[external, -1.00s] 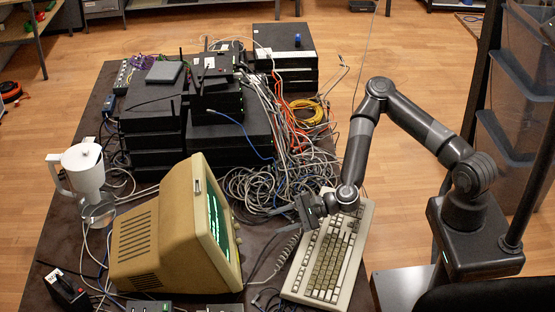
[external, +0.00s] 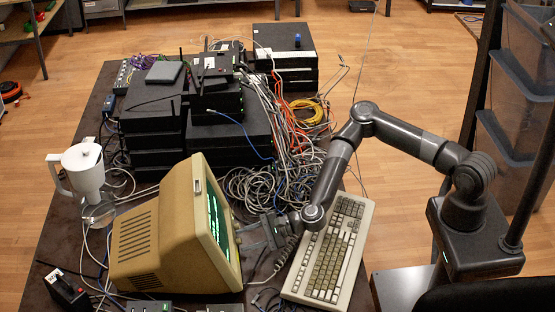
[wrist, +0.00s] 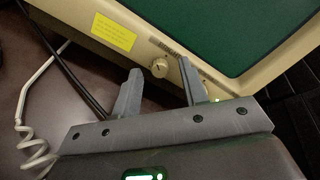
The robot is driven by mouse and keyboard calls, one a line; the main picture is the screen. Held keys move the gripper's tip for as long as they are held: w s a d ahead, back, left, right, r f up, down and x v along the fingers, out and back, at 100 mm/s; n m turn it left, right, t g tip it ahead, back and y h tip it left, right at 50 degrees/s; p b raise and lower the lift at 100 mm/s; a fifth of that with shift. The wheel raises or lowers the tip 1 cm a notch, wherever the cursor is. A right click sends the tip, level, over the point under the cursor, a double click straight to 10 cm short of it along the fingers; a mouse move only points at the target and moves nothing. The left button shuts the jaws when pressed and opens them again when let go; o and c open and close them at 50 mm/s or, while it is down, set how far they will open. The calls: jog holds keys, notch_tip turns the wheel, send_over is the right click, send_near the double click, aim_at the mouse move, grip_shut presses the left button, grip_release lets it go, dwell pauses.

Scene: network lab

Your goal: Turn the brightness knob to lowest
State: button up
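The brightness knob (wrist: 160,68) is a small round beige knob on the lower bezel of the old monitor, below a dark label, in the wrist view. The beige monitor (external: 160,240) with green text on its screen stands at the front left of the table in the external view. My gripper (wrist: 157,88) is open and empty. Its two grey fingers lie on either side of the knob in the picture, apart from it as far as I can tell. In the external view my gripper (external: 262,232) is beside the monitor's screen side, and the knob is not visible there.
A beige keyboard (external: 328,250) lies right of the monitor, below my arm. A yellow sticker (wrist: 114,32) is left of the knob. A coiled grey cord (wrist: 32,140) and dark cables run near the gripper. Black network boxes (external: 228,135) and tangled cables fill the table behind.

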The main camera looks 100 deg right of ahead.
jog(key=shift+w, duration=0.2)
grip_shut()
dwell(0.4)
